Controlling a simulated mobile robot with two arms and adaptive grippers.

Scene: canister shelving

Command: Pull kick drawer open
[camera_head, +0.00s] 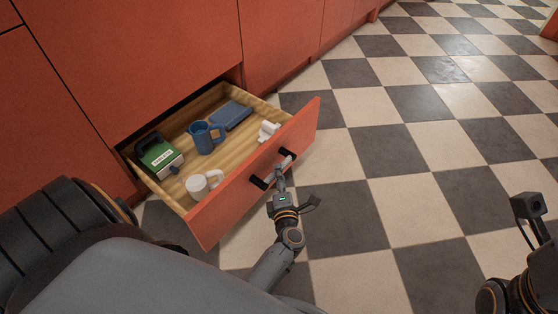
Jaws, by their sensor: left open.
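The kick drawer (262,175) is pulled out from the base of the red cabinets, and its wooden inside shows. Its front carries a bar handle (273,170) with dark ends. My left gripper (281,184) is at the handle, with its fingers close to the bar's middle. It is open, and I cannot tell whether a finger touches the bar. My right arm shows at the lower right edge, with part of the right gripper (530,215) in view, away from the drawer; its jaw state is unclear.
In the drawer are a green box (160,158), a blue mug (203,138), a blue flat item (231,116), a white cup (199,186) and a white object (268,130). Red cabinets (130,60) stand behind. The checkered floor (400,150) to the right is clear.

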